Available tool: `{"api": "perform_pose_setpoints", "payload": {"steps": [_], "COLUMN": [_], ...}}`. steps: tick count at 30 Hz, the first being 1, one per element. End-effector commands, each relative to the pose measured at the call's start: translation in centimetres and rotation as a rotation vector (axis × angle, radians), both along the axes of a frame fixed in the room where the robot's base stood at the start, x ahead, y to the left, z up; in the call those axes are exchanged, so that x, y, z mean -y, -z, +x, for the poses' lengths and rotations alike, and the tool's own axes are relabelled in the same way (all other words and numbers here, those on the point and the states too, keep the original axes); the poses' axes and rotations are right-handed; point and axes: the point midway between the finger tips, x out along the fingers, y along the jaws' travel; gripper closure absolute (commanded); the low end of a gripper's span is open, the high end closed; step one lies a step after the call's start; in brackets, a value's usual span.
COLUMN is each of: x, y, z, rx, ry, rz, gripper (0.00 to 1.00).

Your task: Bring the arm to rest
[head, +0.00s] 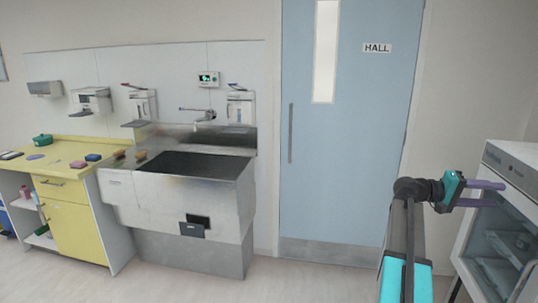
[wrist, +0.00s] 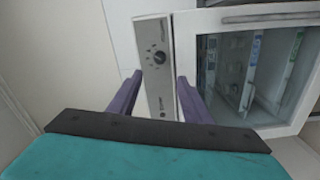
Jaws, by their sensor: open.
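My gripper (head: 485,193) is at the right side of the head view, at the end of my raised arm. Its two purple fingers point right, toward a white cabinet with a glass door (head: 500,235). In the wrist view my gripper (wrist: 157,88) has its fingers spread apart with nothing held between them. Past the fingers, the cabinet's grey control panel with a black knob (wrist: 159,57) shows. I cannot tell how far the fingertips are from the cabinet.
A blue door marked HALL (head: 345,130) stands behind my arm. A steel sink (head: 190,185) and a yellow counter (head: 60,150) with small items on it are at the left. The floor (head: 300,285) in front of the sink and door looks clear.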

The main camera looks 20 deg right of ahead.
Motion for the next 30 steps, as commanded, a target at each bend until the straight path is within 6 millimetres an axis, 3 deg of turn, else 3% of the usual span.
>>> {"api": "perform_pose_setpoints", "payload": {"steps": [5, 9, 15, 24, 30], "x": [-1.9, -4.3, -8.3, -15.5, -20.8], "y": [2.3, 6.5, 13.2, 24.5, 32.2], "z": [4.4, 8.8, 13.5, 18.2, 19.5], "rx": [-0.022, -0.065, -0.121, -0.175, -0.205], "ry": [-0.061, -0.123, -0.206, -0.322, -0.388], "rz": [0.022, 0.059, 0.124, 0.267, 0.381], "gripper": [0.55, 0.55, 0.55, 0.55, 0.55]}}
